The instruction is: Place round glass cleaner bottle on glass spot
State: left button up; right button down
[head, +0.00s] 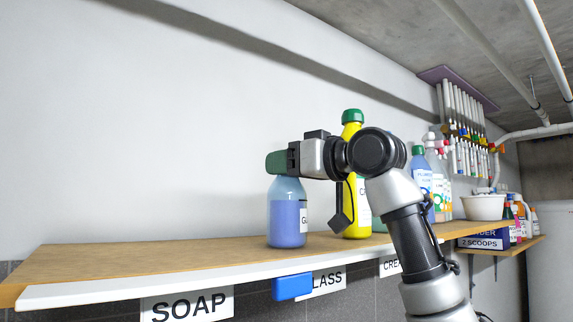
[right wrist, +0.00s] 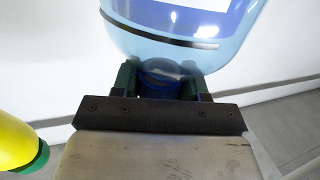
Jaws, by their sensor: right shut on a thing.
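The round glass cleaner bottle (head: 286,222) is clear with blue-violet liquid and a white label, partly seen, starting with "GL". It is upright over the wooden shelf (head: 130,262), behind the GLASS sign (head: 327,282); its base looks to be at the board, but I cannot tell whether it bears on it. My right gripper (head: 277,162) comes from the right and is shut around the bottle's neck and cap. In the right wrist view the bottle's body (right wrist: 185,25) shows beyond the fingers (right wrist: 160,82). My left gripper is out of view.
A yellow bottle with a green cap (head: 352,116) stands just right, partly behind my arm. More bottles (head: 421,175) and a white bowl (head: 484,207) stand farther right. A blue block (head: 292,287) hangs at the front edge. The shelf is clear to the left, above the SOAP sign (head: 188,305).

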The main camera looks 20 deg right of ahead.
jog(key=shift+a, duration=0.1)
jog(key=c, duration=0.9)
grip_release()
jog(key=shift+c, duration=0.2)
jog(key=o, duration=0.4)
jog(key=shift+s, duration=0.1)
jog(key=shift+c, duration=0.2)
jog(key=shift+r, duration=0.1)
jog(key=shift+s, duration=0.15)
jog(key=b+v, duration=0.6)
jog(key=v, duration=0.5)
jog(key=shift+s+d+b, duration=0.25)
jog(key=shift+d+b, duration=0.05)
